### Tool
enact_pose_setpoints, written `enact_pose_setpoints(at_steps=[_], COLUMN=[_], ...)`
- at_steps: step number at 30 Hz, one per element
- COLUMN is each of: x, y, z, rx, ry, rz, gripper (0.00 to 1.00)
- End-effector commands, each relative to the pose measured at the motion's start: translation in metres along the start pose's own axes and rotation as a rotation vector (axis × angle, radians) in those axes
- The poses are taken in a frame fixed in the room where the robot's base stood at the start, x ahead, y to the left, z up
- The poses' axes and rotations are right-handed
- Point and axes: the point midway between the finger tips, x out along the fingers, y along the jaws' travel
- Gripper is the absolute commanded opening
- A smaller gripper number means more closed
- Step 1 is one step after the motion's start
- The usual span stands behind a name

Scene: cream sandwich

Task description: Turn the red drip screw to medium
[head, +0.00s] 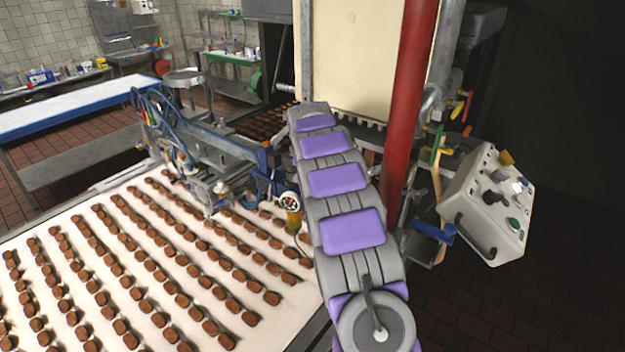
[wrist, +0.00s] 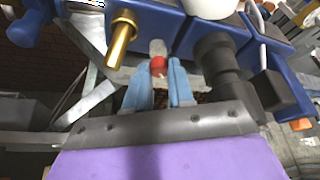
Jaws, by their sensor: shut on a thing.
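The red drip screw (wrist: 158,67) is a small red knob below a pale fitting on the blue machine body (wrist: 165,22) in the wrist view. My gripper (wrist: 160,75) has two light blue fingers, one on each side of the knob, and is shut on it. The screw's exact turn position cannot be read. In the head view my own purple and grey arm reaches toward the machine, and its gripper and the screw are hidden.
A brass pin (wrist: 121,38) stands left of the fingers, and a black fitting (wrist: 218,60) stands close on the right. A conveyor (head: 75,235) with rows of brown biscuits lies left of my arm. A red post (head: 409,100) and control box (head: 490,205) stand on the right.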

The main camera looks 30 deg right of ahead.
Motion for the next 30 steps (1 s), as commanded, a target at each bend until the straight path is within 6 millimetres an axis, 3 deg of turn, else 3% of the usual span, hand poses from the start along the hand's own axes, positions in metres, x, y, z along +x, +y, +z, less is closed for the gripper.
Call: enact_pose_setpoints(at_steps=[15,30], x=[0.0009,0.0010], y=[0.0035,0.0060], z=[-0.0006,-0.0014], rx=[-0.359,-0.457], ry=[0.001,0.000], rz=[-0.151,-0.189], gripper=[0.00,0.00])
